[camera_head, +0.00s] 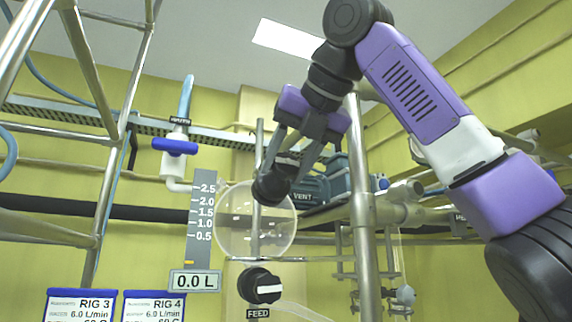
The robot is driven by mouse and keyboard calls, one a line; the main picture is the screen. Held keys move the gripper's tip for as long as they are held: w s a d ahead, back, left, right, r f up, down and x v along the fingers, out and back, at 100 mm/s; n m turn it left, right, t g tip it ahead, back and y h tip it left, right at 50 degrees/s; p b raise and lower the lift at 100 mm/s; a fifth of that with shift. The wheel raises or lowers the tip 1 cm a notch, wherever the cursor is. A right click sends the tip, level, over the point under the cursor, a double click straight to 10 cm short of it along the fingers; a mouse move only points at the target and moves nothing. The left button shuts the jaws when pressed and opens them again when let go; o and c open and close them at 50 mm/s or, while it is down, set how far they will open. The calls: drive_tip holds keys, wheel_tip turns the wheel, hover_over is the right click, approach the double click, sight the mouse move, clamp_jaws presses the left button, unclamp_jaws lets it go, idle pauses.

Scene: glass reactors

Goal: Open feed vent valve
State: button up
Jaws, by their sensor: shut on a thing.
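A black round knob (271,187) sits at the top right of a clear round glass vessel (243,232), beside a small VENT label (303,196). My gripper (284,163) reaches down from above with its fingers around this knob and is shut on it. The fingers and the tilted knob overlap, so the handle's exact angle is hard to tell. Below the vessel is another black knob (262,286) with a white bar lying roughly level, over a FEED label (258,314).
A grey level scale (201,220) with a 0.0 L readout (195,281) stands left of the vessel. A blue-handled valve (175,146) hangs behind it. Steel posts (362,230) flank the vessel. RIG 3 (82,305) and RIG 4 (154,306) signs are lower left.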

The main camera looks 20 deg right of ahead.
drive_tip(key=shift+f, duration=0.15)
drive_tip(key=o, duration=1.4)
